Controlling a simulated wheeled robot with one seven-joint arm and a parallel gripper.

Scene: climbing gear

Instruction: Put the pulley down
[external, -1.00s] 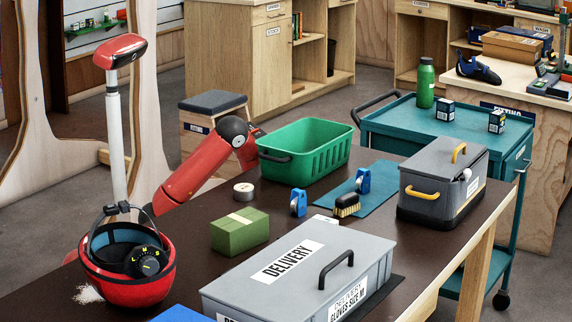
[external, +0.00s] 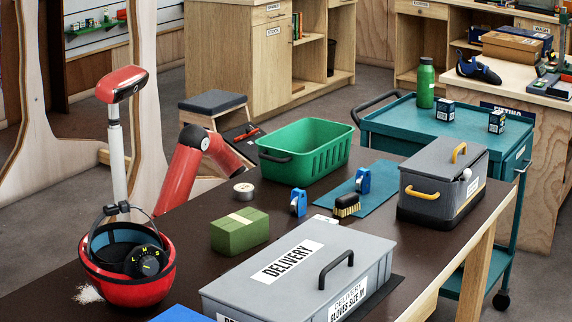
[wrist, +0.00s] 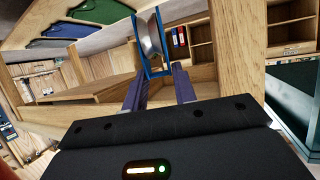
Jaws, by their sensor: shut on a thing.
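In the wrist view a blue-framed pulley (wrist: 153,42) with a shiny metal wheel stands between the dark purple fingertips of my gripper (wrist: 160,74). The gripper is shut on it and holds it in the air, with shelving behind. In the external view my gripper and the held pulley cannot be made out; my red arm is bent beyond the table's far edge, left of the green crate (external: 315,152). Two similar blue pieces with grey wheels are on the dark table (external: 185,240): one (external: 298,203) on its bare top, another (external: 362,181) on a teal mat (external: 378,200).
Near the mat are a brush (external: 346,206), a tape roll (external: 243,191) and a green block (external: 240,232). A grey delivery box (external: 290,275), a grey toolbox (external: 430,190) and a red helmet (external: 130,290) also occupy the table. A teal cart (external: 460,140) stands behind.

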